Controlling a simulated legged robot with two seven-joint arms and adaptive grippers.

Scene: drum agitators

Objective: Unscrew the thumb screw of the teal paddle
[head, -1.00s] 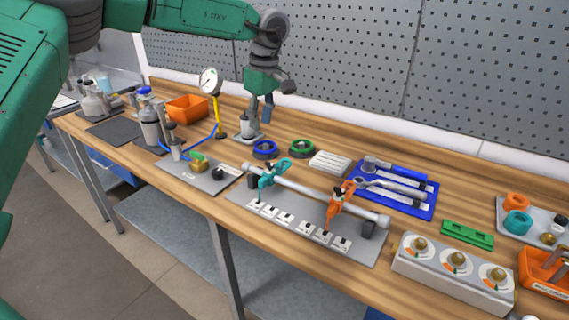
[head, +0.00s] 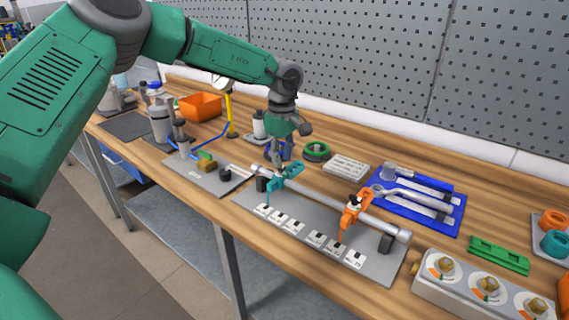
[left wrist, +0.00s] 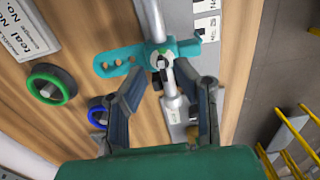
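The teal paddle (head: 290,176) is clamped on the left part of a grey horizontal shaft (head: 325,193). The left wrist view shows the paddle's holed teal arm (left wrist: 118,60) and, at its hub on the shaft, a small dark and grey thumb screw (left wrist: 161,63). My left gripper (head: 277,163) is just above the paddle's hub, pointing down. In the left wrist view its two fingers (left wrist: 172,82) are apart, with the hub and screw between and just beyond the tips. I see no contact. My right gripper is not in view.
An orange paddle (head: 352,208) sits farther right on the shaft. White labels line the grey base plate (head: 262,218). Green (head: 317,151) and blue rings lie behind, beside a white block (head: 346,167) and a blue tool tray (head: 444,219). A dial box (head: 425,283) stands front right.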

